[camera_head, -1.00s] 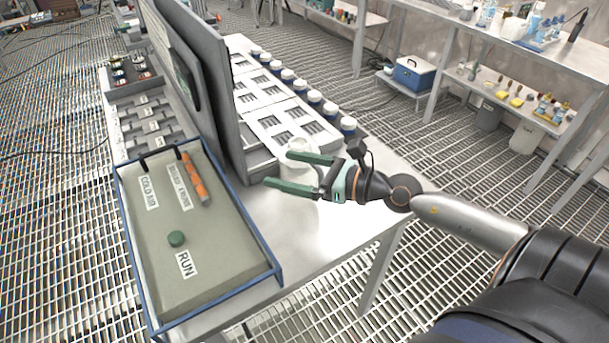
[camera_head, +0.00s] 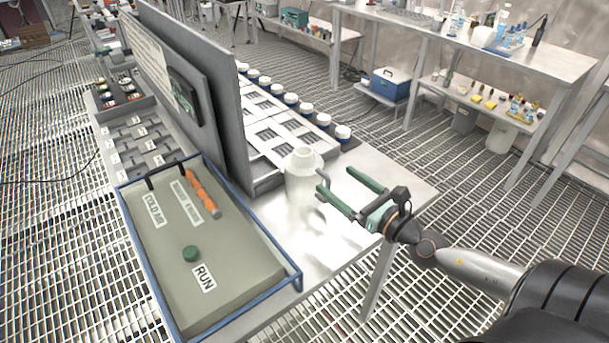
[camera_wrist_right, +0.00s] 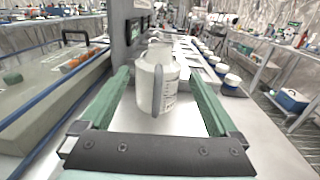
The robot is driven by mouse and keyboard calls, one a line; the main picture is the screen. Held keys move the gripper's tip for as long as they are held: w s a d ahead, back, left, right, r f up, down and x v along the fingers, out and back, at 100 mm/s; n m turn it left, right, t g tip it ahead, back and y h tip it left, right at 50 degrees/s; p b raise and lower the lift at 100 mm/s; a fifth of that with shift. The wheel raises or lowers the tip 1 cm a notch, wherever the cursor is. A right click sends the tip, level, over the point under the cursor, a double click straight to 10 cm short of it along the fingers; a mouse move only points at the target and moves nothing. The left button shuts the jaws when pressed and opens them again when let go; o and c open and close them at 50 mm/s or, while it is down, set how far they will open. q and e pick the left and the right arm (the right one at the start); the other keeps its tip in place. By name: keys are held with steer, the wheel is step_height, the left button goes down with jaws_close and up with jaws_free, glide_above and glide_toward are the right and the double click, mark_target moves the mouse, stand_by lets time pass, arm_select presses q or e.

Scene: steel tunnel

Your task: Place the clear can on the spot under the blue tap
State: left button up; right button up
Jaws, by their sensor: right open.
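The clear can (camera_head: 303,178) is a pale, whitish jug-like vessel with a narrower neck. It stands upright on the steel bench beside the grey upright panel. In the right wrist view the can (camera_wrist_right: 170,88) shows its handle facing me, framed between the fingers. My right gripper (camera_head: 336,181) is open and empty, just right of the can, with its green fingers pointing at it. The right gripper (camera_wrist_right: 158,73) also shows open in the wrist view. I cannot make out a blue tap or the spot under it. My left gripper is not in view.
A blue-edged control box (camera_head: 222,268) with a green button stands front left of the can. The grey panel (camera_head: 215,105) rises behind the can. Several white jars with dark blue bases (camera_head: 307,110) line the bench. Bare bench lies around the gripper.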

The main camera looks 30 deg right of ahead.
mark_target(311, 161)
steer(key=shift+w+a+f+p, duration=0.1)
steer(key=shift+w+a+p, duration=0.2)
steer(key=shift+w, duration=1.5)
steer(key=shift+w+a+p, duration=0.15)
steer(key=shift+w+p, duration=0.3)
steer(key=shift+w, duration=1.3)
steer(key=shift+w+a+f+p, duration=0.1)
steer(key=shift+w+a+p, duration=0.2)
steer(key=shift+w, duration=1.5)
steer(key=shift+c, duration=0.3)
jaws_close()
steer(key=shift+r, duration=0.1)
